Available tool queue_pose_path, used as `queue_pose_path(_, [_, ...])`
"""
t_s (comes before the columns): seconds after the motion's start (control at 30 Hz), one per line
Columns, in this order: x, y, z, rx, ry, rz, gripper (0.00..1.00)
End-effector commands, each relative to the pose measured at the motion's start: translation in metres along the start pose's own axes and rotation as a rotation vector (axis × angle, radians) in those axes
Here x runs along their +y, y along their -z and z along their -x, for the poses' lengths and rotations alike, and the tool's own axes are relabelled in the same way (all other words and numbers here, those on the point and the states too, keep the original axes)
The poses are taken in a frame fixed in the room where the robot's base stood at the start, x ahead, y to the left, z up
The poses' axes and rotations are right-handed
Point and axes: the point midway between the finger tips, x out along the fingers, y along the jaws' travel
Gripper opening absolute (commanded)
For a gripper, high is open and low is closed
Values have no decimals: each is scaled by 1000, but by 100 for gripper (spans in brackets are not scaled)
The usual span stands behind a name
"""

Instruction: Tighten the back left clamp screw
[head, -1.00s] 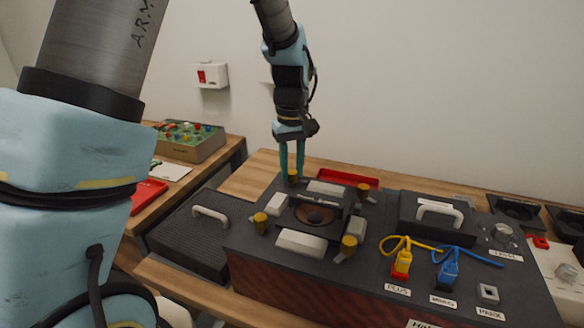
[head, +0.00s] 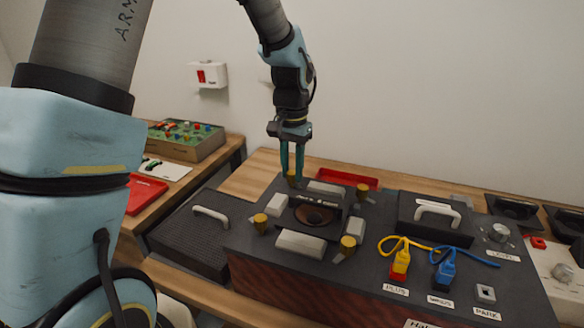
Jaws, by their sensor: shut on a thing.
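The back left clamp screw (head: 292,177) is a small brass-coloured knob at the back left of the clamp fixture on the black-topped box (head: 330,260). My gripper (head: 292,178) points straight down with its teal fingers shut on this knob, which they partly hide. The other brass knobs stand at the front left (head: 260,223), the front right (head: 348,245) and the back right (head: 362,192). They sit around a dark plate with a round brown centre (head: 315,215).
White blocks, one at the front (head: 300,243), lie around the plate. A yellow plug (head: 400,264) and a blue plug (head: 445,268) with cables stand at the right. A handled black lid (head: 190,235) lies left; a red tray (head: 345,178) lies behind.

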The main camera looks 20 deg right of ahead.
Motion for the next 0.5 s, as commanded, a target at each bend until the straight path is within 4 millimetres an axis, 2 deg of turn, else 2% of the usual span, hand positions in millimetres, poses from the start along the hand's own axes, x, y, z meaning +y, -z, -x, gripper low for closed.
queue_pose_path(0.2, [0, 0, 1, 2, 1, -107, 0])
queue_pose_path(0.5, [0, 1, 0, 2, 0, -164, 0])
